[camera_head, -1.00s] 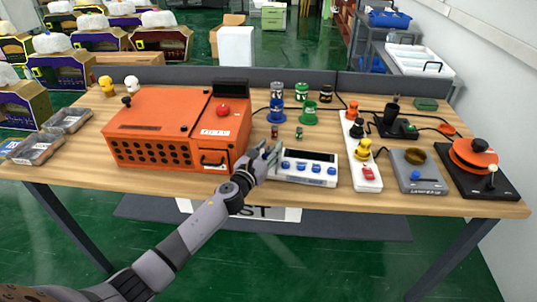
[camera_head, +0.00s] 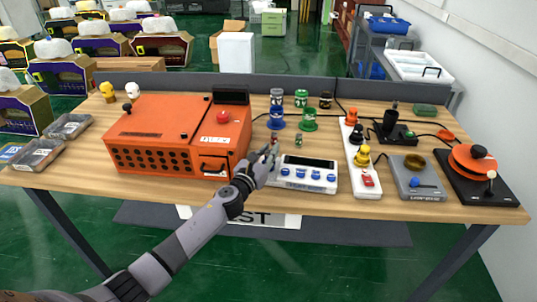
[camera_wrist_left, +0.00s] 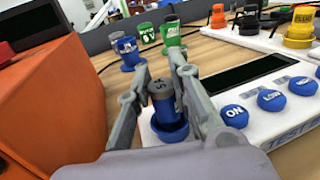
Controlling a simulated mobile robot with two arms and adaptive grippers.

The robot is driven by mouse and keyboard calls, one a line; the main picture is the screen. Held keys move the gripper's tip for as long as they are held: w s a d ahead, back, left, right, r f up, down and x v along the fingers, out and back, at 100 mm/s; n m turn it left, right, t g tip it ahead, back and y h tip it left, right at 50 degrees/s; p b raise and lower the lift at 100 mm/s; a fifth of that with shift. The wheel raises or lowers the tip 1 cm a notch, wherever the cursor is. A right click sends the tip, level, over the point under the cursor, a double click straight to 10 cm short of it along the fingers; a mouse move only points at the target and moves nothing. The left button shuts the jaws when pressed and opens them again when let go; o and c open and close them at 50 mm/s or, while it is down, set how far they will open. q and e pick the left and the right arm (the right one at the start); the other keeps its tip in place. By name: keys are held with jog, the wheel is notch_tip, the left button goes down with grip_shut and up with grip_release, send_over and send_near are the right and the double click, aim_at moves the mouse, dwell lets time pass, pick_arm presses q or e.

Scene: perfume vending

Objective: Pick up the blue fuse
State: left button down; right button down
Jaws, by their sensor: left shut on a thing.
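The blue fuse (camera_wrist_left: 160,102) is a dark blue cylinder with a grey top marked "5A" in the left wrist view. My left gripper (camera_wrist_left: 163,75) is shut on it, with one finger on each side. Below the fuse is a blue round socket (camera_wrist_left: 168,131) at the left end of the white tester. I cannot tell whether the fuse sits in the socket or just above it. In the head view my left gripper (camera_head: 268,155) is at the left end of the tester (camera_head: 306,187), and its fingers hide the fuse. My right gripper is not in view.
An orange box (camera_head: 180,130) stands close to the left of my gripper. Behind are blue (camera_head: 277,123) and green (camera_head: 308,124) containers. A white strip (camera_head: 368,187) with knobs and a grey device (camera_head: 418,180) stand to the right. Bare wood lies along the table's front.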

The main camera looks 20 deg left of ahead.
pick_arm(q)
notch_tip(320, 180, up, 9)
jog(key=p, duration=0.3)
jog(key=shift+r+p, duration=0.1)
jog(key=shift+p, duration=0.25)
notch_tip(320, 180, up, 9)
jog(key=p, duration=0.1)
send_over(268, 151)
jog(key=s+d+f, duration=0.4)
jog(key=s+f, duration=0.1)
jog(key=s, duration=0.3)
jog(key=s+d+f, duration=0.5)
jog(key=s+f, duration=0.1)
jog(key=s, duration=0.3)
jog(key=s+a+r+n+y, duration=0.1)
jog(key=s+a+r+y, duration=0.1)
jog(key=s, duration=1.4)
jog(key=w+d+f+m+h, duration=0.1)
jog(key=w+f+m+h, duration=0.15)
jog(key=w, duration=1.35)
jog(key=w+a+r, duration=0.4)
jog(key=w+r, duration=0.2)
jog(key=w, duration=0.2)
jog(key=w+a+r+n, duration=0.1)
jog(key=w+a+r, duration=0.2)
jog(key=w+r, duration=0.3)
jog(key=w, duration=0.3)
jog(key=shift+a, duration=0.4)
